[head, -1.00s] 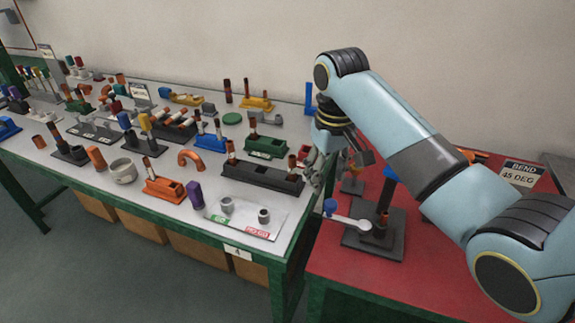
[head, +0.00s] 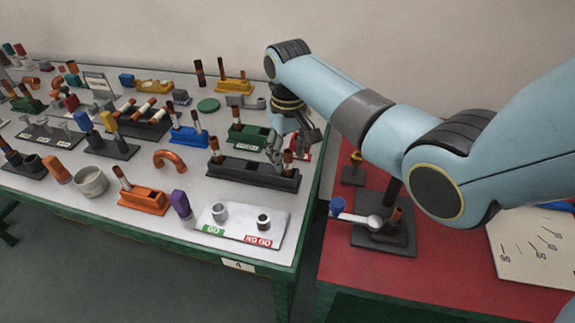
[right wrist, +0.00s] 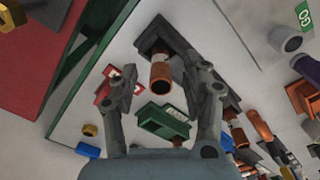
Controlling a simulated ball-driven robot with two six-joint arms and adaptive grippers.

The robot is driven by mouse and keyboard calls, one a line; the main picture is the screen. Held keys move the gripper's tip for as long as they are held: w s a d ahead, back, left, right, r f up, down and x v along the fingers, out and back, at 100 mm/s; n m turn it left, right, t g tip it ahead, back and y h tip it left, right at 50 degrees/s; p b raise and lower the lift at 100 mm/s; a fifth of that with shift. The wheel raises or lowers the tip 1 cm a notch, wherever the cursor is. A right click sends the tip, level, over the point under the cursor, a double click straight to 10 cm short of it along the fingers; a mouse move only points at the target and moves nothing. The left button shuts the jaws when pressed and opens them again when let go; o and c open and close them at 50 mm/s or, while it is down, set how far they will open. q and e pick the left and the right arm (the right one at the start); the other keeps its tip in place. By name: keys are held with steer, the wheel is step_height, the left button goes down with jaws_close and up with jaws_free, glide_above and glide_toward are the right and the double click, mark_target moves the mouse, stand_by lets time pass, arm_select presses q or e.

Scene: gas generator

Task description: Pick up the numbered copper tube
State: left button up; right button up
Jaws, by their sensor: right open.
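A copper tube (head: 287,160) with a pale band stands upright at the right end of a long black block (head: 238,174) on the white table. In the right wrist view the copper tube (right wrist: 160,74) shows between the fingers, with its open end facing the camera. Any number on it is too small to read. My right gripper (head: 281,153) is over that end of the block. In the right wrist view my right gripper (right wrist: 158,72) is open, one finger each side of the tube, with visible gaps. A second tube (head: 214,150) stands at the block's left end. My left gripper is not in view.
A green block (head: 248,136) stands behind the black one. A GO / NO GO plate (head: 240,234) lies in front, beside an orange block (head: 144,200). A red table (head: 340,278) with a black fixture (head: 400,243) is to the right, across a gap.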

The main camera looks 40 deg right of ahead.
mark_target(288, 164)
step_height(288, 164, down, 3)
steer(key=shift+r, duration=0.2)
steer(key=shift+f, duration=0.25)
steer(key=shift+c, duration=0.5)
steer(key=shift+s, duration=0.1)
steer(key=shift+c, duration=1.1)
jaws_close()
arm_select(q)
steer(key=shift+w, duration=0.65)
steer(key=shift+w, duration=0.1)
